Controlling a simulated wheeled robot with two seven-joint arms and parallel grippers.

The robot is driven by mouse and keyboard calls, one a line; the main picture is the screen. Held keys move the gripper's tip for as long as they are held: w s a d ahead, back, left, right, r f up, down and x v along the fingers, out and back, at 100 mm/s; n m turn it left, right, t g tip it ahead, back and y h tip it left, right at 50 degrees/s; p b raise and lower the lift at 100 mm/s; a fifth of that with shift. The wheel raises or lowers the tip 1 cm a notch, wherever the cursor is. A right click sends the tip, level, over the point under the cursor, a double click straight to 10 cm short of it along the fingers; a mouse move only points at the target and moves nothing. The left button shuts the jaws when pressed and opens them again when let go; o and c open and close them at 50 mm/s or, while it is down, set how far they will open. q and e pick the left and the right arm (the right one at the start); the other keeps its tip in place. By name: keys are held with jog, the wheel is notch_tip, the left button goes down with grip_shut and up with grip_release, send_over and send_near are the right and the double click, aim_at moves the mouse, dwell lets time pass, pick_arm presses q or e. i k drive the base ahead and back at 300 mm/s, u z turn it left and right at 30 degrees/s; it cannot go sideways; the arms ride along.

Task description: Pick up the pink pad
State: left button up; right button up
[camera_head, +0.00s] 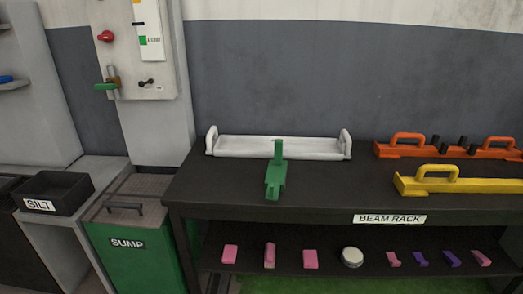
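Several pink pieces lie on the lower shelf of the beam rack. A flat pink block (230,254) is at the left, a taller pink piece (269,255) is beside it, and another flat pink block (310,258) is to their right. Smaller angled pink pieces lie further right, one (393,259) past a round white-topped tin (351,257) and one (481,258) at the far right. I cannot tell for sure which one is the pink pad. Neither of my grippers is in view.
The black rack (330,208) carries a white tray (300,148), a green tool (275,175), a yellow beam (460,187) and an orange beam (400,152). Purple pieces (451,258) share the shelf. A green sump bin (140,262) and black silt box (70,188) stand left.

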aim_at(230, 253)
jog(key=u, duration=0.35)
jog(key=i, duration=0.55)
jog(key=z, duration=0.05)
